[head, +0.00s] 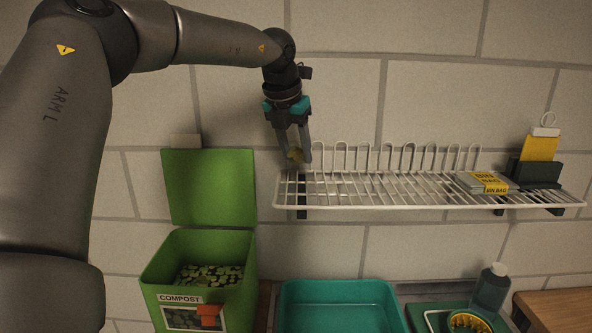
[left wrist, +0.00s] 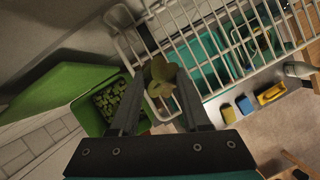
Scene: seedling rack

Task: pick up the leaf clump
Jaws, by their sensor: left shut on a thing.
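The leaf clump (head: 295,155) is a small yellow-green and brownish piece between the fingertips of my left gripper (head: 296,150). The left gripper points down and is shut on it, near the left end of the white wire rack (head: 400,196). In the left wrist view the clump (left wrist: 161,72) sits between the two dark fingers of the gripper (left wrist: 160,88), with the rack's wires beyond it. The fingers hide part of the clump. I cannot tell exactly how high it is above the rack. My right gripper is not in view.
An open green compost bin (head: 249,275) with green bits inside stands below left, its lid (head: 210,186) raised. A teal tray (head: 388,316) lies below the rack. A bin bag box (head: 484,183) and a yellow item in a dark holder (head: 540,150) occupy the rack's right end.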

